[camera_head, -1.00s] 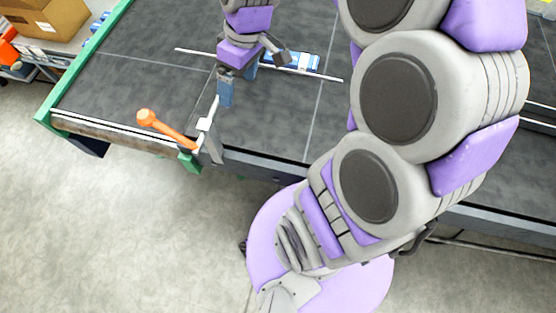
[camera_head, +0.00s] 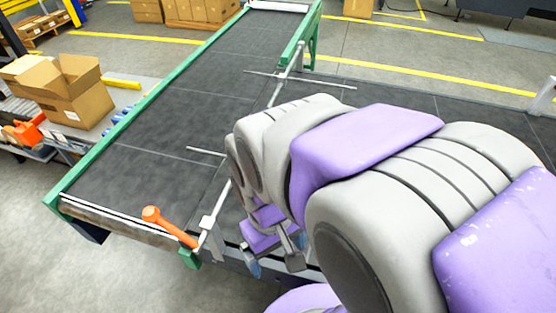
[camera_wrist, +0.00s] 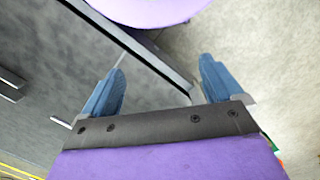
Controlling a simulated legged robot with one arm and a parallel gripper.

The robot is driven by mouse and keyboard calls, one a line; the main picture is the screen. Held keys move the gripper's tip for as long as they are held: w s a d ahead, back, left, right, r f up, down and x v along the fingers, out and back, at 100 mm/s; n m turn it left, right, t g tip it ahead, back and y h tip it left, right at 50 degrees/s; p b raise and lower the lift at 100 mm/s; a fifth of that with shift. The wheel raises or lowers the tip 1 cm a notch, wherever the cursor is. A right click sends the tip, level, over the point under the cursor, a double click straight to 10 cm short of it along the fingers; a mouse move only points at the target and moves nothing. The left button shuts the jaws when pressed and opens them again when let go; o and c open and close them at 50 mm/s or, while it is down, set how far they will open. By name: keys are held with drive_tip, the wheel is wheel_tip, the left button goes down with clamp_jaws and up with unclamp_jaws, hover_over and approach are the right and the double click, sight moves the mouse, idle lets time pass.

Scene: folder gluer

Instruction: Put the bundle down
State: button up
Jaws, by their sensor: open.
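My gripper (camera_head: 276,258) is at the front edge of the dark conveyor, low in the head view and partly covered by my arm. In the wrist view its two blue fingers (camera_wrist: 162,72) are wide apart with nothing between them. Below them are the belt's edge and the grey floor. No bundle can be made out in either present view; my arm hides part of the belt (camera_head: 135,140).
Thin metal rods (camera_head: 300,80) cross over the belt. An open cardboard box (camera_head: 75,95) is at the left. The left part of the belt is clear.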

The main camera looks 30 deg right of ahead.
drive_tip(key=w+d+r+n+t+p, duration=0.1)
drive_tip(key=w+d+n+p, duration=0.1)
drive_tip(key=w+d, duration=1.05)
drive_tip(key=w+d+n+p, duration=0.25)
drive_tip(key=w+d, duration=0.65)
drive_tip(key=w, duration=0.6)
drive_tip(key=w+d+f+n, duration=0.4)
drive_tip(key=w+d+f, duration=0.2)
drive_tip(key=d, duration=0.1)
drive_tip(key=shift+m+t, duration=0.25)
drive_tip(key=shift+t, duration=0.05)
wheel_tip(320, 180, down, 11)
drive_tip(key=shift+s+d+f+b, duration=0.1)
drive_tip(key=shift+b, duration=0.7)
drive_tip(key=shift+d+f+b, duration=0.25)
drive_tip(key=shift+f+b, duration=0.1)
drive_tip(key=shift+f, duration=0.95)
drive_tip(key=shift+d+f+b, duration=0.2)
drive_tip(key=shift+f+b, duration=0.15)
drive_tip(key=shift+f, duration=0.95)
drive_tip(key=c, duration=1.3)
drive_tip(key=shift+o, duration=0.2)
drive_tip(key=shift+r, duration=0.1)
